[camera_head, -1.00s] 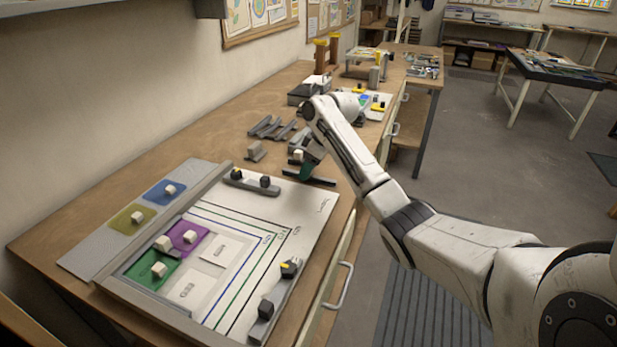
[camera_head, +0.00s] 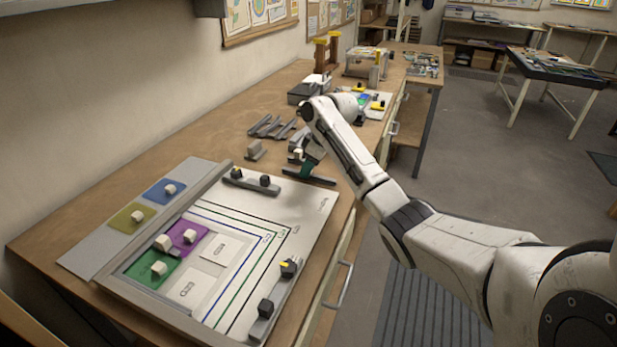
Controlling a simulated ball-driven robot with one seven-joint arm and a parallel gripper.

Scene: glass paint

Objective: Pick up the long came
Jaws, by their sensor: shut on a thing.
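A long dark came (camera_head: 322,180) lies level at the far edge of the white layout board, its ends showing on either side of my gripper. My gripper (camera_head: 305,170) points down at it and is shut on it near its middle. The jaws are small here and partly hidden by my wrist. I cannot tell whether the came touches the bench or is just above it.
The layout board (camera_head: 313,220) holds coloured glass pieces (camera_head: 187,236) and dark blocks with knobs along its edges. Several grey bars (camera_head: 272,127) and a small grey block (camera_head: 254,150) lie beyond it.

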